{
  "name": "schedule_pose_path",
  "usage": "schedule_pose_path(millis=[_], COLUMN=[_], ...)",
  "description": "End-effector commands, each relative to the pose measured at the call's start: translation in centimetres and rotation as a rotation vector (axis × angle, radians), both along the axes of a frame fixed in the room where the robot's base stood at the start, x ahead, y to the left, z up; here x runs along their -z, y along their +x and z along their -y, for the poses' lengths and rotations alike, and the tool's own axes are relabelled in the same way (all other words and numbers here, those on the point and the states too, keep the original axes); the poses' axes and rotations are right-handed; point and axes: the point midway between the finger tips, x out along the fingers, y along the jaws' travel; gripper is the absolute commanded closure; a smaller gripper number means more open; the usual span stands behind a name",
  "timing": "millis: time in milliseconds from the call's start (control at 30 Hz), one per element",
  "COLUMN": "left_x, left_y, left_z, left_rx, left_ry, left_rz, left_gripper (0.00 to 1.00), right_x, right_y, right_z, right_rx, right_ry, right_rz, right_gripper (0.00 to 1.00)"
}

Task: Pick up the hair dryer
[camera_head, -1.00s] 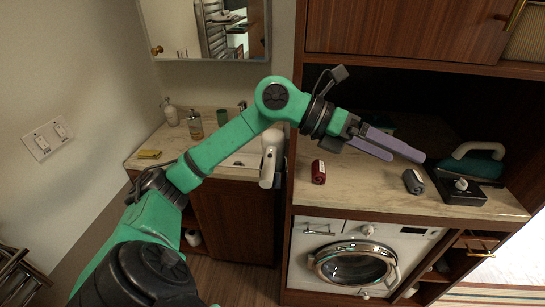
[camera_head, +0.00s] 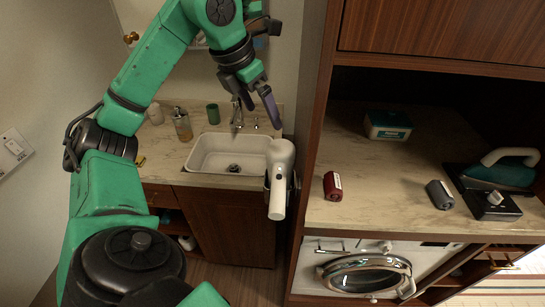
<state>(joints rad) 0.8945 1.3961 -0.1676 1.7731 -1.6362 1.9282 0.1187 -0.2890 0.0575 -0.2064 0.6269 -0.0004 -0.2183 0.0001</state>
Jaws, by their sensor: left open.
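The white hair dryer (camera_head: 279,180) hangs with its handle down in a dark holder (camera_head: 268,182) on the side of the wooden cabinet, just right of the sink. My left gripper (camera_head: 259,109) comes down from above, near the faucet. Its purple fingers point downward and are open with nothing between them. In the picture it is above and slightly left of the hair dryer's head, not touching it. My right gripper is not in view.
A tall cabinet panel (camera_head: 310,130) stands close on the right.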

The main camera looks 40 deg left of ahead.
Motion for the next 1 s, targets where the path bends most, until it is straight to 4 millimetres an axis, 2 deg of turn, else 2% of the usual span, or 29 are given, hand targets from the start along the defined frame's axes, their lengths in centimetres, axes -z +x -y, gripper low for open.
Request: schedule_pose_path(millis=[33,100,233,400,567,667,867,900,967,1000], left_x=[1.5,3.4,6.3,8.1,10.4,12.0,12.4,12.4,12.4,12.4], left_y=[0.3,1.0,2.3,3.3,4.7,5.3,5.5,5.5,5.5,5.4], left_z=[0.1,0.2,0.3,0.4,0.6,0.6,0.6,0.6,0.6,0.6], left_rx=[0.002,0.003,0.003,0.003,0.003,0.003,0.003,0.003,0.003,0.003], left_ry=[0.0,0.0,-0.001,-0.001,-0.002,-0.002,0.0,0.0,0.0,0.0], left_rz=[-0.004,-0.006,-0.004,-0.001,-0.005,-0.001,0.002,0.002,0.001,0.001], left_gripper=[0.0,0.0,0.0,0.0,0.0,0.0,0.0,0.04,0.27,0.42], right_x=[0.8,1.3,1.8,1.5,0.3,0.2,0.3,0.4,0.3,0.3], right_y=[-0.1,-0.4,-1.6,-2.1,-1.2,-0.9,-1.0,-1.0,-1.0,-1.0], right_z=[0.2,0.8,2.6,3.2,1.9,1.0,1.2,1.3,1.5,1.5], right_rx=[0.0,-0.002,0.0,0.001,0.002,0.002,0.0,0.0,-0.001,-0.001], right_ry=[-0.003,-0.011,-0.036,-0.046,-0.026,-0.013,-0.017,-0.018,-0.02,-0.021], right_rz=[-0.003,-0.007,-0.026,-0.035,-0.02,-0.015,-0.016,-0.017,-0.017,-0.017], right_gripper=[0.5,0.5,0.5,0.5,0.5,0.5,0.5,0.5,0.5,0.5])
